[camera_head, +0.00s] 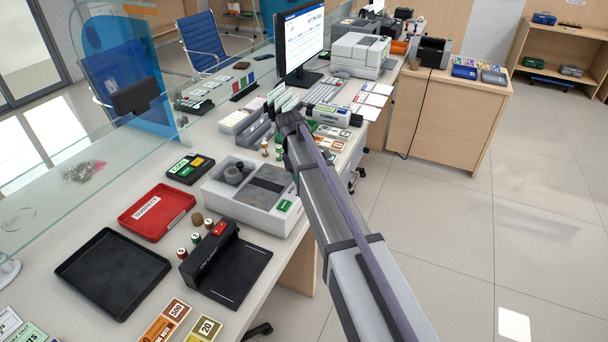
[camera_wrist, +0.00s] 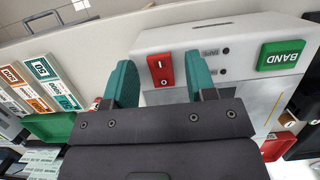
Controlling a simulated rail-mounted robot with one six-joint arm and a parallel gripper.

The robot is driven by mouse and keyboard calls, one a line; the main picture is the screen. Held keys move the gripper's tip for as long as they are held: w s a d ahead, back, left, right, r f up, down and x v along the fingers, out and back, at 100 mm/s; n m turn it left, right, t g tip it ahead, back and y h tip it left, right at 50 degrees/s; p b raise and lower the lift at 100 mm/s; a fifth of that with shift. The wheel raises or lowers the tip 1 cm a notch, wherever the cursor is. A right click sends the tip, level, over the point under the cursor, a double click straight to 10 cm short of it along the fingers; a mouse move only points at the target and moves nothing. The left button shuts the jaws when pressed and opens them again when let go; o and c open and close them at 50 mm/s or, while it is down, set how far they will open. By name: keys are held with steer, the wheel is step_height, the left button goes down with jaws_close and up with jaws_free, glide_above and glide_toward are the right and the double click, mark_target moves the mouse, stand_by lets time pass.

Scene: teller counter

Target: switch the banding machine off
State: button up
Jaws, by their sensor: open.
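The banding machine (camera_head: 245,212) is a pale grey box on the counter, with a green button (camera_head: 285,205) at its front corner. In the wrist view its pale top (camera_wrist: 185,40) carries a green BAND button (camera_wrist: 281,55), upside down, and a red rocker switch (camera_wrist: 160,69) marked I and O. Which side of the rocker is pressed I cannot tell. My gripper (camera_wrist: 162,82) is open, its two teal fingers apart. The switch shows between the fingertips; contact cannot be made out. In the head view my arm hides the gripper and the switch.
A black UV lamp unit (camera_head: 235,270) stands on the near side of the machine, with a red tray (camera_head: 157,212) and black tray (camera_head: 112,273) to the left. Banknote bundles (camera_head: 330,132) lie beyond it. A glass screen (camera_head: 60,190) runs along the counter's left side. Open floor lies right.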

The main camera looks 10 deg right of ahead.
steer(key=p+v, duration=1)
steer(key=shift+r, duration=0.35)
steer(key=s+d+m+t+y, duration=0.1)
steer(key=s+m, duration=0.9)
steer(key=s, duration=1.8)
steer(key=shift+s+d+f+t+y, duration=0.3)
steer(key=shift+s+d+t+y, duration=0.1)
steer(key=shift+d+y, duration=0.25)
steer(key=shift+a, duration=0.1)
